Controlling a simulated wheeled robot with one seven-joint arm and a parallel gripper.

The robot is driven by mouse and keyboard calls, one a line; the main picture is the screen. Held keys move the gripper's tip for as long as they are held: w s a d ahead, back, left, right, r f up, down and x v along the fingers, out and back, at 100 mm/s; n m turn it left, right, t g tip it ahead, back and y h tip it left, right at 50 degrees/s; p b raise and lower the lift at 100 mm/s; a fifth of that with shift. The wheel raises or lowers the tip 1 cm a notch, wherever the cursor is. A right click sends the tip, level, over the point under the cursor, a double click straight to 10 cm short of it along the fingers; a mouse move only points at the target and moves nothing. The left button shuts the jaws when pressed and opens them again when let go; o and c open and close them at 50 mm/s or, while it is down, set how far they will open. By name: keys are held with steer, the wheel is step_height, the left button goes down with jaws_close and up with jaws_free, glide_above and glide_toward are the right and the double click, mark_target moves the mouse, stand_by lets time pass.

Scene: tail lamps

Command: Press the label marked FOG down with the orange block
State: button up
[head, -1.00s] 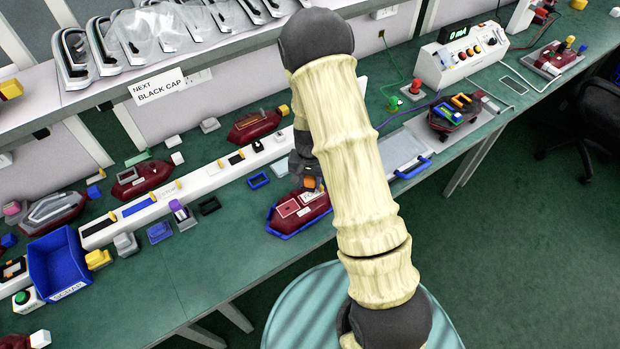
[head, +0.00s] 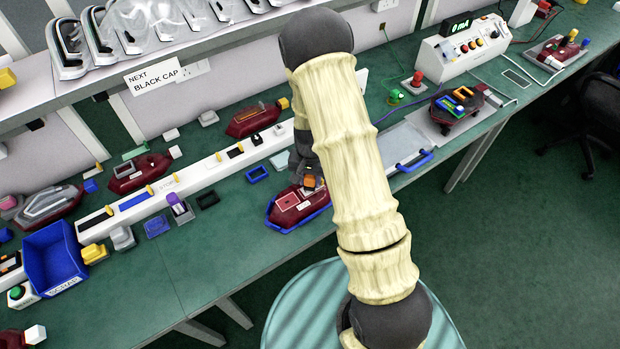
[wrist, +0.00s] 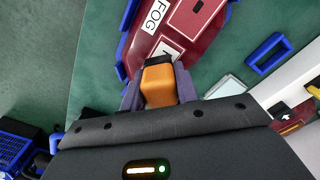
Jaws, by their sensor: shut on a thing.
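My gripper (wrist: 158,90) is shut on the orange block (wrist: 158,84), which has a dark tip at its far end. The block also shows below the wrist in the head view (head: 310,182). The dark red lamp (wrist: 206,38) lies just ahead of the block in a blue-edged holder (wrist: 126,42). The white label marked FOG (wrist: 156,16) is on the lamp, beyond the block's tip and apart from it in the picture. A second white label (wrist: 166,52) is nearer, right by the tip. Whether the tip touches the lamp, I cannot tell.
A blue frame (head: 257,174) and a pale flat block (head: 280,160) lie on the green bench near the lamp. A white rail (head: 205,172) runs behind. A clear tray with a blue handle (head: 413,161) is to the right. A blue bin (head: 52,262) stands far left.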

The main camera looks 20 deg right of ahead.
steer(key=shift+s+f+b, duration=0.1)
steer(key=shift+f+b, duration=0.25)
steer(key=shift+f, duration=0.3)
stand_by(1.1)
steer(key=shift+r+p, duration=2.5)
steer(key=shift+r, duration=0.65)
steer(key=shift+f, duration=0.2)
